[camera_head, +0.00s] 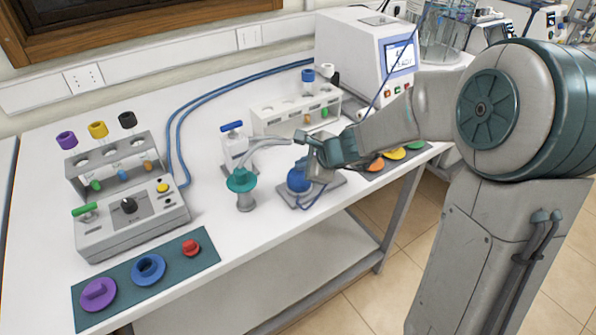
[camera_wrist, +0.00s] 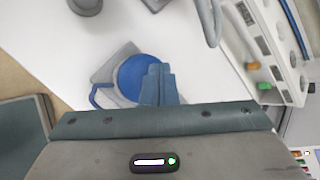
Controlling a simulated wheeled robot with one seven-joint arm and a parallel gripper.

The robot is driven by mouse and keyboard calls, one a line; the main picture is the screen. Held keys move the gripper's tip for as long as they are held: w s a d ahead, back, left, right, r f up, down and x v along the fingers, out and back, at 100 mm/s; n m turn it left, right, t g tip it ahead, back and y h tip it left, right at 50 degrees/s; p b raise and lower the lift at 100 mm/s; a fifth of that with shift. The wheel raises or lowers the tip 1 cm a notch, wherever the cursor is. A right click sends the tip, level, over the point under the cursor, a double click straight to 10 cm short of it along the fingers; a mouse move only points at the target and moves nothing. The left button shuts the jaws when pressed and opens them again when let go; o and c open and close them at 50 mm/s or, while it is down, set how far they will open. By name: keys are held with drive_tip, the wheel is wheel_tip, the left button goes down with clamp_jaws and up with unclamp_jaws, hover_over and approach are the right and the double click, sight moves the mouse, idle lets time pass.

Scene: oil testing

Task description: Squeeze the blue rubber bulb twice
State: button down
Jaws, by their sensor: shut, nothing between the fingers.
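The blue rubber bulb (camera_head: 298,180) sits on a grey base plate (camera_head: 327,190) near the front edge of the white table. In the wrist view the round bulb (camera_wrist: 137,76) is just beyond my fingertips, which cover part of its right side. My gripper (camera_head: 304,161) is above and close to the bulb in the head view, with its fingers together and empty. In the wrist view my gripper (camera_wrist: 158,72) also shows its fingers together. I cannot tell whether the fingertips touch the bulb.
A teal-topped grey stand (camera_head: 243,190) is left of the bulb, with a pale curved tube above it. A white bottle with a blue top (camera_head: 235,148) and a white rack (camera_head: 292,116) stand behind. Colored discs on a dark mat (camera_head: 375,165) lie right.

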sight(303, 173)
drive_tip(key=shift+f+b, duration=0.6)
drive_tip(key=shift+f, duration=0.05)
idle(0.3)
drive_tip(key=shift+r, duration=0.1)
drive_tip(key=shift+r+p, duration=1.15)
drive_tip(key=shift+r, duration=0.15)
wheel_tip(303, 173, up, 5)
drive_tip(key=p, duration=0.4)
idle(0.6)
